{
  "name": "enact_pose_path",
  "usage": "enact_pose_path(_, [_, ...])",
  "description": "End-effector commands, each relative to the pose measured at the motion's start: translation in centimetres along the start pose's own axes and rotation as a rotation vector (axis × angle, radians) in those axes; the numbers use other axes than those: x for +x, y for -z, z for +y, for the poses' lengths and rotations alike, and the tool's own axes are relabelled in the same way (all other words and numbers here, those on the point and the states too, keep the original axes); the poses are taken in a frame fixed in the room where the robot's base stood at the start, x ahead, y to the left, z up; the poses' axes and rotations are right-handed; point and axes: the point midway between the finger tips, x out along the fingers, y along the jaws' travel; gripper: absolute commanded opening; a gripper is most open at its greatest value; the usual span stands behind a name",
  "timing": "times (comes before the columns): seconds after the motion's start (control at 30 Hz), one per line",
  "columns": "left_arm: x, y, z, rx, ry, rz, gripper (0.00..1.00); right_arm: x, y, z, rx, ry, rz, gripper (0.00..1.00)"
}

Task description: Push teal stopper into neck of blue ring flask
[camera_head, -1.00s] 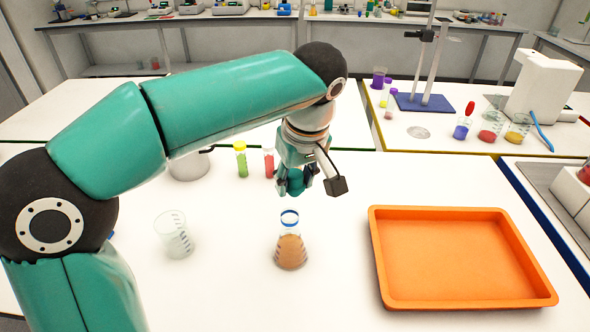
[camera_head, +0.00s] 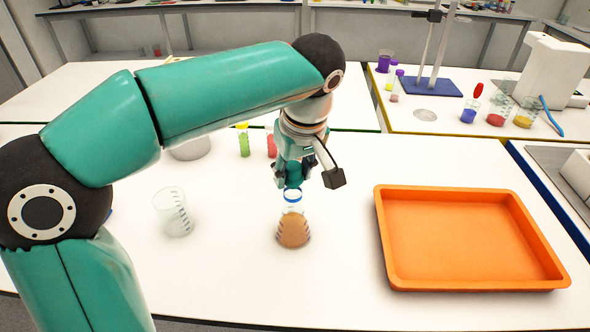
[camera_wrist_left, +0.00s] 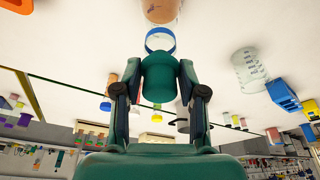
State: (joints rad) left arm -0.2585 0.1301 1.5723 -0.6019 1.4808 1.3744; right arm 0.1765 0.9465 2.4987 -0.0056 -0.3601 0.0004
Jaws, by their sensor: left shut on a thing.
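The blue ring flask (camera_head: 293,231) stands upright on the white table, with brown-orange liquid inside and a blue ring at its neck. My left gripper (camera_head: 293,180) is right above it, pointing down. It is shut on the teal stopper (camera_wrist_left: 159,77), which shows between the two fingers in the left wrist view. In the head view the stopper (camera_head: 294,181) is just at or above the blue ring; I cannot tell whether it touches the neck. The ring (camera_wrist_left: 160,40) shows close beyond the stopper's end in the wrist view. My right gripper is not in view.
An orange tray (camera_head: 470,285) lies to the right. An empty beaker (camera_head: 172,212) stands left of the flask. A green-filled tube (camera_head: 243,141) and a red-filled one (camera_head: 271,146) stand behind. The table between flask and tray is clear.

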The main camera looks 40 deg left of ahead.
Motion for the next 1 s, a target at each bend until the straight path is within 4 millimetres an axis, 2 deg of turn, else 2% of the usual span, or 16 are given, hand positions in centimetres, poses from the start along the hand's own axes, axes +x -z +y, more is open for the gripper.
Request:
enact_pose_path(0.43, [0.1, 0.0, -0.1, -0.001, 0.0, 0.0, 0.12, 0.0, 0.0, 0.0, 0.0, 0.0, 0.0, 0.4])
enact_pose_path(1.0, [1.3, -0.3, 0.0, -0.001, 0.0, 0.0, 0.12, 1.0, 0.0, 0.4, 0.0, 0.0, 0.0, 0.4])
